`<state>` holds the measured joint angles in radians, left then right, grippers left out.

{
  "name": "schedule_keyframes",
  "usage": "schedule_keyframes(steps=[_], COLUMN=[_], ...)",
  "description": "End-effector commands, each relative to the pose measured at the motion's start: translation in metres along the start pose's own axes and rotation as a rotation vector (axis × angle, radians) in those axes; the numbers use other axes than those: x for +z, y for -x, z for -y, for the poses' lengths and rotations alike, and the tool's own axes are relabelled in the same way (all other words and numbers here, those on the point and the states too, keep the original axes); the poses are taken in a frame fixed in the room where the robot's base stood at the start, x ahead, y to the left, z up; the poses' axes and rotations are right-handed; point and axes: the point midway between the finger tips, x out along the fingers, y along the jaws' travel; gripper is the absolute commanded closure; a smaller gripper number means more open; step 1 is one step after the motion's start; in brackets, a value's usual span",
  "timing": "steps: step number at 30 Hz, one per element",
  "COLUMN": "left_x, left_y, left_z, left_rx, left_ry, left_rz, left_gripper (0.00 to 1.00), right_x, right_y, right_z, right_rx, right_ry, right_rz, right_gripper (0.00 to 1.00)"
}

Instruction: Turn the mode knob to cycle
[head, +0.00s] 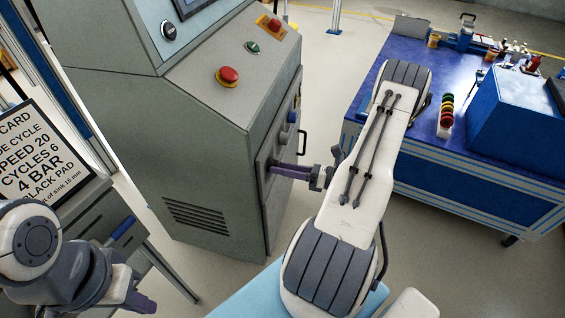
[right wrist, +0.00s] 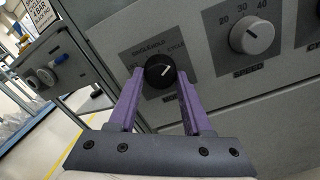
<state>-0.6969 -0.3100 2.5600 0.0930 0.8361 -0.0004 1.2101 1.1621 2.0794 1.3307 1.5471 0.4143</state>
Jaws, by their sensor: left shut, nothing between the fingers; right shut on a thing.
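The black mode knob (right wrist: 161,71) sits on the grey side panel in the right wrist view. Its white pointer line is tilted up and to the right, towards the word CYCLE. My right gripper (right wrist: 160,84) is shut on the knob, one purple finger on each side. In the head view my right gripper (head: 271,167) reaches the panel from the right, and the knob is hidden there. My left gripper (head: 146,304) is shut and empty at the lower left, away from the machine.
A grey speed knob (right wrist: 252,36) is right of the mode knob. The machine's sloped top has a red button (head: 228,75). A printed card (head: 40,150) stands at the left. A blue workbench (head: 455,165) with a blue box (head: 520,105) is at the right.

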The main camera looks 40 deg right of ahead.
Motion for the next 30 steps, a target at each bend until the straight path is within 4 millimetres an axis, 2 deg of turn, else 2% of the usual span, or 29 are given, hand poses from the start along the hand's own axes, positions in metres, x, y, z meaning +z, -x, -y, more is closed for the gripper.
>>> schedule_keyframes(steps=[16,17,18,19,30], left_x=[-0.0002,-0.0002,-0.0002,-0.0002,-0.0003], left_y=[0.0038,0.0038,0.0038,0.0038,0.0046], left_z=[-0.0003,-0.0003,-0.0003,-0.0003,-0.0003], left_rx=[0.000,0.000,0.000,0.000,0.000], left_ry=[0.000,0.000,0.000,0.000,0.000], left_rz=[0.000,0.000,0.000,0.000,0.000], left_gripper=[1.00,1.00,1.00,1.00,1.00], right_x=[-0.0005,-0.0005,-0.0005,-0.0005,0.0001], right_y=[0.0005,0.0005,0.0004,0.0004,0.0035], right_z=[0.0004,0.0004,0.0003,0.0003,0.0000], right_rx=[-0.002,-0.002,-0.002,-0.001,-0.001], right_ry=[-0.030,-0.030,-0.030,-0.030,-0.028], right_rz=[0.000,0.000,0.000,0.000,0.000], right_gripper=[1.00,0.43,0.28,0.21,0.21])
